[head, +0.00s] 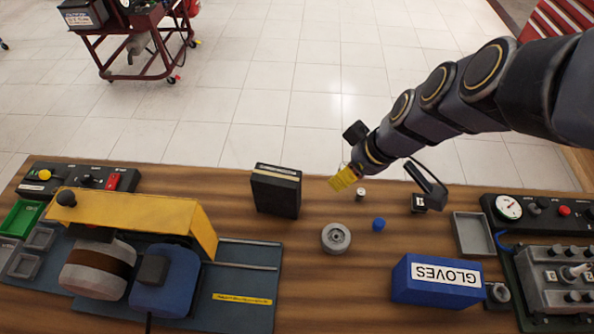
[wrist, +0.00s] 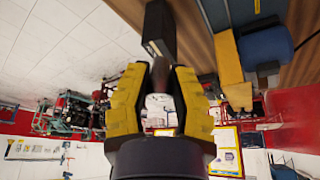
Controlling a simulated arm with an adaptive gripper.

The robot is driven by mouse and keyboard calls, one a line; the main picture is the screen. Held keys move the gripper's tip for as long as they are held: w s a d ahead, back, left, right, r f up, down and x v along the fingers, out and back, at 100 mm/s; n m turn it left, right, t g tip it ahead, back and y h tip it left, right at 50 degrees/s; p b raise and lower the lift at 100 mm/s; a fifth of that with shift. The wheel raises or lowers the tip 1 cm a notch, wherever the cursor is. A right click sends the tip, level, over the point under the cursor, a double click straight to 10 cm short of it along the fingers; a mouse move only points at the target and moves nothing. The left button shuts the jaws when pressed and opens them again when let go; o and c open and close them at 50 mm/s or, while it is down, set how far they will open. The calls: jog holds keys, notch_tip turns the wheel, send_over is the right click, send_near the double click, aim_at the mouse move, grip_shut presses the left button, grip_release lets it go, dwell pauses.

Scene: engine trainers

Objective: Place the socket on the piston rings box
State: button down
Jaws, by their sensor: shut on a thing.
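My gripper (head: 343,179) has yellow fingers and hangs above the back edge of the workbench, right of a black upright box (head: 276,190). In the wrist view, my gripper (wrist: 162,80) is shut on a dark, rounded piece, which I take for the socket (wrist: 163,74). In the head view the fingers hide this piece. The black box stands on the bench, apart from the gripper; I take it for the piston rings box, though its lettering is too small to read. It also shows beyond the fingertips in the wrist view (wrist: 158,30).
Near the gripper stand a small pale cylinder (head: 360,193), a grey round part (head: 336,238) and a blue cap (head: 378,224). A blue gloves box (head: 437,281) and a grey tray (head: 471,234) are at right. A yellow-covered machine (head: 150,213) fills the left.

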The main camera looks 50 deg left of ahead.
jog(key=s+a+r+n, duration=0.1)
jog(key=s+a+n, duration=0.1)
jog(key=s, duration=0.5)
jog(key=g, duration=0.1)
send_over(273, 173)
jog(key=d, duration=0.1)
jog(key=shift+n, duration=0.3)
notch_tip(273, 173, down, 10)
jog(key=shift+w+r, duration=0.1)
jog(key=shift+r, duration=0.15)
jog(key=shift+f, duration=1.65)
jog(key=shift+f, duration=0.1)
jog(key=c, duration=1)
grip_release()
